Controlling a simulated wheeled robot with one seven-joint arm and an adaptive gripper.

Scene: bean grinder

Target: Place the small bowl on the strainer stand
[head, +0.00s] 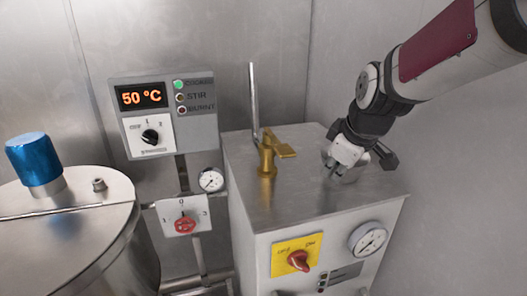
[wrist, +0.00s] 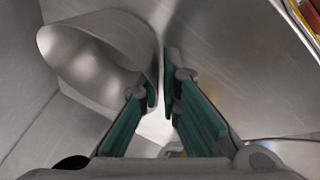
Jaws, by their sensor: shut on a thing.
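My gripper (head: 338,166) is low over the right part of the steel machine top, shut on the small bowl. The small bowl (wrist: 95,58) is smooth grey metal and fills the upper left of the wrist view, tilted on its side. Its right rim lies between the green-padded fingers (wrist: 161,78). In the head view the bowl (head: 352,175) shows only as a grey sliver behind the fingers. Whether it touches the machine top is unclear. I cannot identify the strainer stand for sure in either view.
A brass fitting (head: 267,158) with a side lever and a tall metal rod (head: 253,98) stand on the machine top (head: 300,198), left of my gripper. A yellow switch panel (head: 297,254) is on its front. A steel drum (head: 80,230) with a blue cap is at left. Walls close the back and right.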

